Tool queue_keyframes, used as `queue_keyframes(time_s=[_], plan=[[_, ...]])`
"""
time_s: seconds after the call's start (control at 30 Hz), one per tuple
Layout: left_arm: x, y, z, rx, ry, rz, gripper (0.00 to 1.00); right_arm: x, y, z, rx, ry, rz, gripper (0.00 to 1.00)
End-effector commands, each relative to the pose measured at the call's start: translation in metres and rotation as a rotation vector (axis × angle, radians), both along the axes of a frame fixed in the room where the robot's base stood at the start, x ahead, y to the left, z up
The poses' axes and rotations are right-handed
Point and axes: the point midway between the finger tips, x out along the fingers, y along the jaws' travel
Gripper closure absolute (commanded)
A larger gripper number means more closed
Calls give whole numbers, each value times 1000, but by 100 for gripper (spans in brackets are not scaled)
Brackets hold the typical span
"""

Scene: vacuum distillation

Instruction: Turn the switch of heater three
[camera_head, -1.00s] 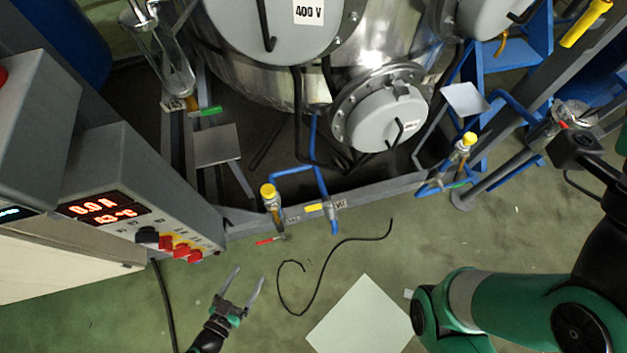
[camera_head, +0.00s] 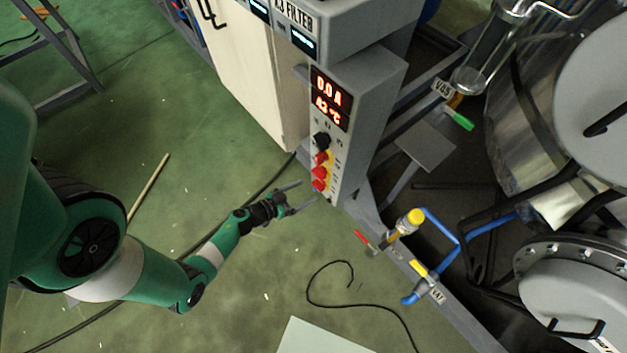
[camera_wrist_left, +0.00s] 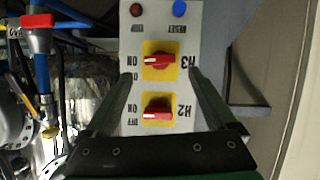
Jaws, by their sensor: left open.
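The heater three switch, labelled H3, is a red rotary knob on a yellow plate (camera_wrist_left: 160,62), seen upside down in the left wrist view. Its handle lies sideways; I cannot tell its setting. In the head view it looks to be the lowest red knob (camera_head: 319,185) of the grey control box (camera_head: 368,105). My left gripper (camera_head: 307,191) is open and empty, just in front of the box's lower end. In the left wrist view its fingers (camera_wrist_left: 161,72) point at the panel, one on each side of H3. Contact cannot be told. My right gripper is out of view.
The H2 knob (camera_wrist_left: 157,114) sits close beside H3. A black cable (camera_head: 335,290) lies on the open green floor.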

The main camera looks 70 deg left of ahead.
Motion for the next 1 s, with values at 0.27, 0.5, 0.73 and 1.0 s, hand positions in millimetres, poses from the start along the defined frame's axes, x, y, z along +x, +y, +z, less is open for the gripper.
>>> queue_keyframes(time_s=[0.27,0.5,0.73,1.0], plan=[[39,12,-19,1,0,-2,10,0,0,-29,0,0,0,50],[43,14,-18,0,0,1,10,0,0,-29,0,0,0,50],[43,14,-18,0,0,1,37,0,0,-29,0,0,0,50],[43,14,-18,0,0,1,86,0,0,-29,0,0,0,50]])
